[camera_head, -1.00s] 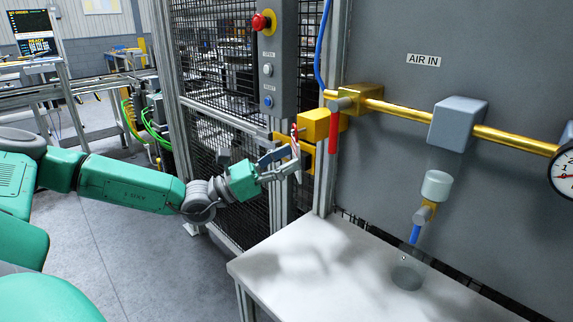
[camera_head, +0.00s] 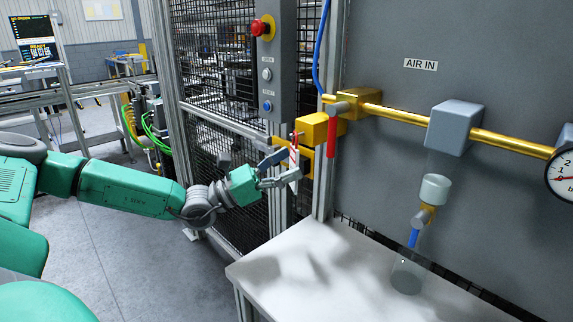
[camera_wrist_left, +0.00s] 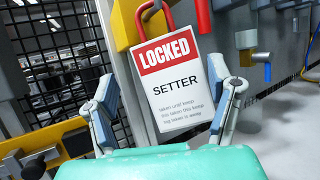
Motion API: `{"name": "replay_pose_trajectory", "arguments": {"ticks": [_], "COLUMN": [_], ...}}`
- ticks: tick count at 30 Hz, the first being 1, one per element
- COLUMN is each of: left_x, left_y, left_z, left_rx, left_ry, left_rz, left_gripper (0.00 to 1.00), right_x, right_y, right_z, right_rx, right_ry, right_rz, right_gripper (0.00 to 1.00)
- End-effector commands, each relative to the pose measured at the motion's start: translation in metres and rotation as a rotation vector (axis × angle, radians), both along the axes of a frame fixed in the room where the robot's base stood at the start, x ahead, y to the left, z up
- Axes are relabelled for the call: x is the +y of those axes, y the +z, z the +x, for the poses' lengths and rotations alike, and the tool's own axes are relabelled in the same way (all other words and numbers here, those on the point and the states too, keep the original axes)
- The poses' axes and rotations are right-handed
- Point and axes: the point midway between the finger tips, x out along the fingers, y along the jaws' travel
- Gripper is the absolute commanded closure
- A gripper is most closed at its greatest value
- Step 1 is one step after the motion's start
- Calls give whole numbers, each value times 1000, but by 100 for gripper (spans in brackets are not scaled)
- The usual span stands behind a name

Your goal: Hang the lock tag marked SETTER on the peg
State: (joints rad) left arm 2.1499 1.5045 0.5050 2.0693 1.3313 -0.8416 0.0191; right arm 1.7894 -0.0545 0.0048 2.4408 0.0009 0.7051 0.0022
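The lock tag marked SETTER (camera_wrist_left: 186,90) is a white card with a red LOCKED band and a red shackle at its top. It hangs slightly tilted in the left wrist view, in front of a yellow part. It also shows small in the head view (camera_head: 293,160), below the yellow block (camera_head: 313,129). My left gripper (camera_head: 284,168) is at the tag, its fingers spread on either side of the card (camera_wrist_left: 168,97). A gap shows at the left finger. My right gripper is out of view.
A red lever (camera_head: 331,136) hangs just right of the yellow block. A grey button box (camera_head: 269,60) and mesh fence (camera_head: 215,105) stand behind my left arm. A white table (camera_head: 310,270) lies below. A brass pipe (camera_head: 395,114) runs right.

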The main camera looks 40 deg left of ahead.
Motion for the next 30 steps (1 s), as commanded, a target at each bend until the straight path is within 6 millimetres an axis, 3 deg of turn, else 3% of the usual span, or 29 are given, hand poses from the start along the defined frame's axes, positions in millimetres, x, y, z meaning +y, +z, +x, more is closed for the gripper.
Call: {"name": "replay_pose_trajectory", "arguments": {"ticks": [8, 24, 30], "left_x": [6, 56, 64], "left_y": [-3, -42, -48], "left_z": [-6, -74, -87], "left_rx": [0, 4, 2], "left_ry": [2, 5, 0], "left_rz": [-3, -2, -1], "left_gripper": [25, 25, 25], "right_x": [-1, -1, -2], "right_y": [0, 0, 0], "right_z": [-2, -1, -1], "right_rx": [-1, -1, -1], "right_ry": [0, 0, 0], "right_rz": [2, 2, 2], "right_gripper": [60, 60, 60]}}
